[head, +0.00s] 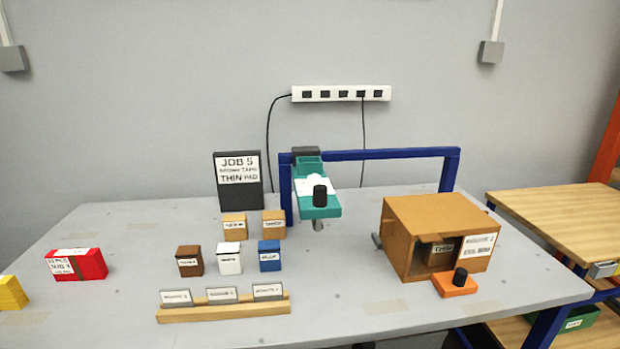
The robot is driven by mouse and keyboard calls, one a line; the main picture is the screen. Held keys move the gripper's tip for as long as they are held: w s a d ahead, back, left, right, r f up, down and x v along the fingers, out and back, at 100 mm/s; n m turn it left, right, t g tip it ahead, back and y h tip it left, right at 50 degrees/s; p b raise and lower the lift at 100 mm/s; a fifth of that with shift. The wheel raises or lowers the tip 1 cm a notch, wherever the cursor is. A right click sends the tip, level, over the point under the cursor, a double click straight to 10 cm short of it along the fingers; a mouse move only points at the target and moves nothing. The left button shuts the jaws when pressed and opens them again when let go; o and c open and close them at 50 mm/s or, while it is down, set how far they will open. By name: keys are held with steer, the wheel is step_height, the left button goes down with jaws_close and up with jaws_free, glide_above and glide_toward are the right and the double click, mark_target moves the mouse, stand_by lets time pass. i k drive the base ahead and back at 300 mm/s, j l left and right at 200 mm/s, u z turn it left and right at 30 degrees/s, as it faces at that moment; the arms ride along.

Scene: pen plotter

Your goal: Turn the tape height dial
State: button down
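A black upright knob (320,195) stands on the front end of a teal arm (318,210) that hangs from a blue frame (390,154). A second black knob (461,277) stands on an orange block (455,287) at the front of a brown box-shaped housing (435,209). I cannot tell from the picture which knob is the tape height dial, nor read any setting on either. My gripper is not in view, and nothing touches either knob.
Several small labelled blocks (229,258) stand on the grey table (350,290), behind a wooden card holder (225,310). A dark job sign (238,195) stands behind them. A red box (76,264) is at left. A wooden-topped bench (560,220) is at right.

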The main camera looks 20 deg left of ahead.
mark_target(313, 180)
steer(key=j+u, duration=0.1)
steer(key=j, duration=0.35)
steer(key=i+j+u, duration=0.15)
steer(key=j, duration=0.25)
steer(key=i+j+u, duration=0.1)
steer(key=j, duration=0.3)
